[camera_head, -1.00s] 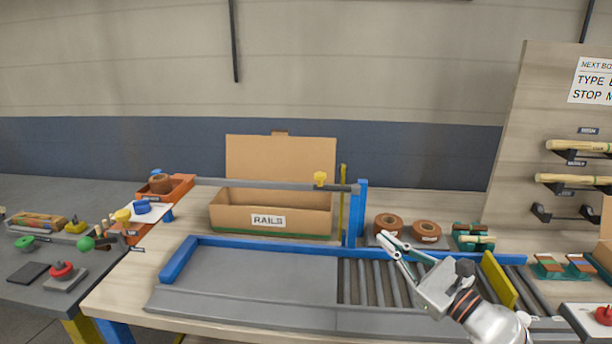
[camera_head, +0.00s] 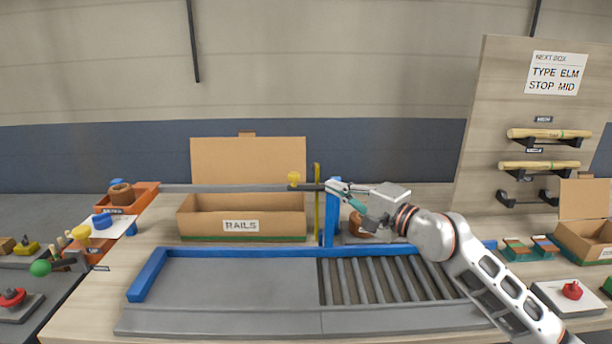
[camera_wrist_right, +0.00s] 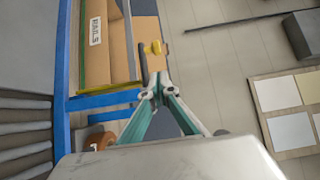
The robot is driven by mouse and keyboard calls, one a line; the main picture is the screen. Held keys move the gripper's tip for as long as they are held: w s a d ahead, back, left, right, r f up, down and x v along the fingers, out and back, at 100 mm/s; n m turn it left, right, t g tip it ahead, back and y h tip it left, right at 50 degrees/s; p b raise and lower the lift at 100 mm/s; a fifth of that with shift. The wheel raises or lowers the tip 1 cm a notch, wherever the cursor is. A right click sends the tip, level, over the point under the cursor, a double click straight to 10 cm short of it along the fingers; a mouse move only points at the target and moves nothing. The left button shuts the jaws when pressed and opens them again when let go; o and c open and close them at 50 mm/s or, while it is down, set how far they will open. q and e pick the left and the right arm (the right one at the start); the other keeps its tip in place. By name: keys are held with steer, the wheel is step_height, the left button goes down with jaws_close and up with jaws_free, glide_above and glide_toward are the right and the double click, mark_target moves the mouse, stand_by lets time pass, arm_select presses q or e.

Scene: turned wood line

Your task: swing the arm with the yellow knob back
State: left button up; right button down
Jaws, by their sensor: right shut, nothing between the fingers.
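The swing arm is a long grey bar (camera_head: 230,188) running level across the top of the RAILS box, its right end at a blue post (camera_head: 330,225). The yellow knob (camera_head: 293,179) stands on the bar near that end; it also shows in the right wrist view (camera_wrist_right: 152,48), just beyond the fingertips. My right gripper (camera_head: 328,186) is shut and empty, near the top of the blue post, to the right of the knob and apart from it. Its fingertips (camera_wrist_right: 155,82) meet in the right wrist view. My left gripper is not in view.
The open RAILS box (camera_head: 200,222) stands behind a blue-railed conveyor (camera_head: 240,280). A yellow upright strip (camera_head: 316,205) is beside the post. A brown roll (camera_head: 355,222) is partly hidden by my right gripper. A wooden panel (camera_head: 480,130) with racks stands at right.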

steer(key=x, duration=1)
